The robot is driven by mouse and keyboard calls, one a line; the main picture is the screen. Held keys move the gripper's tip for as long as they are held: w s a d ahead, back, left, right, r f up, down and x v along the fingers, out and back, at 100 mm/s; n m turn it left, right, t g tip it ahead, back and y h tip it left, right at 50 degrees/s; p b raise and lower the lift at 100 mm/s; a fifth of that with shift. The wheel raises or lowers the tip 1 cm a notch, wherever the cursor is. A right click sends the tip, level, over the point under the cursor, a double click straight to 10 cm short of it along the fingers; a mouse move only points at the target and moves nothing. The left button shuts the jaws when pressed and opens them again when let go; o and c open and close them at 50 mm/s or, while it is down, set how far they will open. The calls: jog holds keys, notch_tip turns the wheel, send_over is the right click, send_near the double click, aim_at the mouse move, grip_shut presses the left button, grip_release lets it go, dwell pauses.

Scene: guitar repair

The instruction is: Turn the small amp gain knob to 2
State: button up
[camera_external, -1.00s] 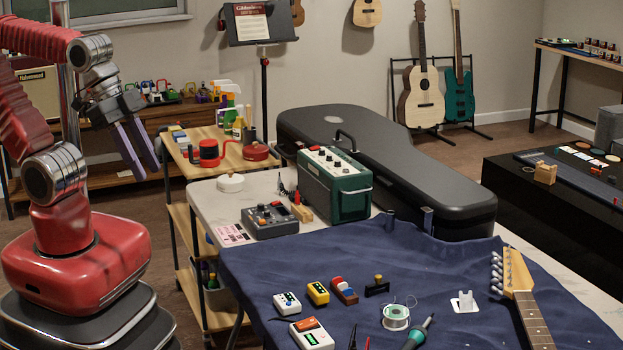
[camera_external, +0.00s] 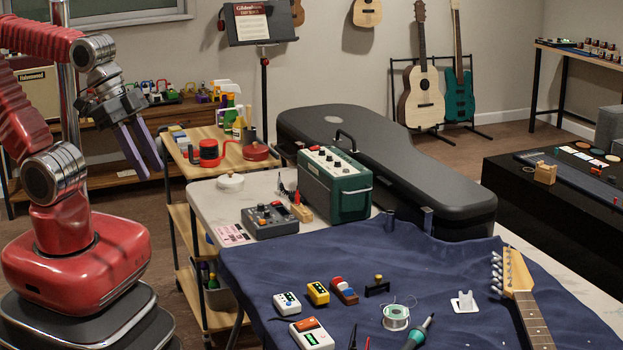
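The small green amp (camera_external: 336,186) stands on the table, with a light control panel and several knobs (camera_external: 333,157) along its top. The knobs are too small to read their settings or tell which one is gain. My gripper (camera_external: 148,160) hangs at the left, pointing down, well away from the amp and left of the shelf cart. Its two long fingers show at a slant, with a narrow gap between them. Nothing shows between the fingers.
A blue cloth (camera_external: 440,260) carries pedals, solder, an iron and a guitar neck (camera_external: 526,292). A cart (camera_external: 196,165) stands between my gripper and the table.

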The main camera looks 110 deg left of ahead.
jog(key=w+a+f+n+g, duration=0.1)
jog(key=a+f+n, duration=0.15)
jog(key=a, duration=0.25)
jog(key=n+g+y, duration=0.2)
jog(key=n+y, duration=0.2)
jog(key=n, duration=0.5)
send_near(322, 150)
jog(key=w+v, duration=0.1)
jog(key=v, duration=0.5)
jog(key=shift+s+a+r, duration=0.2)
jog(key=shift+s, duration=0.1)
jog(key=x, duration=1.3)
jog(key=shift+f, duration=0.45)
jog(key=shift+c, duration=0.5)
